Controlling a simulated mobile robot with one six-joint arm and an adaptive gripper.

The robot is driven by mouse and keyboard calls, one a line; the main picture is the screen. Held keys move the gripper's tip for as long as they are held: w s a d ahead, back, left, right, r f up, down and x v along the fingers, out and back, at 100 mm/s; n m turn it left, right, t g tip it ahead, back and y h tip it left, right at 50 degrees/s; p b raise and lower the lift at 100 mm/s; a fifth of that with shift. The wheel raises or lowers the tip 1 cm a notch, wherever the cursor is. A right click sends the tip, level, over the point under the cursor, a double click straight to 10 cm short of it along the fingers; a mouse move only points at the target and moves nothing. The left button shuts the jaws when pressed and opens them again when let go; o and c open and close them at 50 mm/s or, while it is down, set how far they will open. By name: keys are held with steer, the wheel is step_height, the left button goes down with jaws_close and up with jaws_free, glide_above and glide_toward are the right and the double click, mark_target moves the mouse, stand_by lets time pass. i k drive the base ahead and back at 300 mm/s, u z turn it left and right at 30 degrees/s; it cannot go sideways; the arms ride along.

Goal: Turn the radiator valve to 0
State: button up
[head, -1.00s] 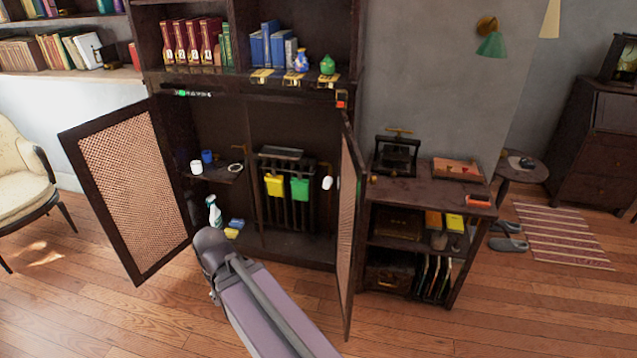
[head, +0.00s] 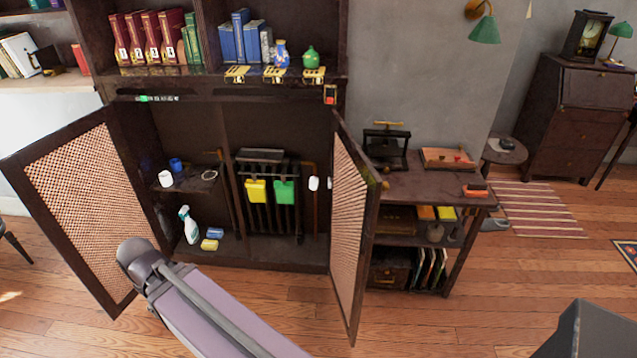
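The radiator (head: 268,210) is a dark ribbed unit inside the open cabinet, right of the centre divider. A yellow cloth (head: 256,191) and a green cloth (head: 284,192) hang on its front. The small white valve (head: 313,184) sits at the radiator's right end, beside a reddish pipe (head: 316,215). Its markings are too small to read. My arm shows at the bottom, left of centre, in front of the cabinet. My gripper is out of the picture.
The cabinet's left door (head: 85,205) and right door (head: 353,230) stand open. The right door reaches forward close beside the valve. A spray bottle (head: 188,225) and sponges (head: 210,244) are at the cabinet's lower left. A side shelf (head: 408,188) stands right. The wooden floor (head: 480,325) is clear.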

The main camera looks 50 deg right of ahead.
mark_target(313, 181)
steer(key=z, duration=0.45)
steer(key=i, duration=0.85)
steer(key=z, duration=0.45)
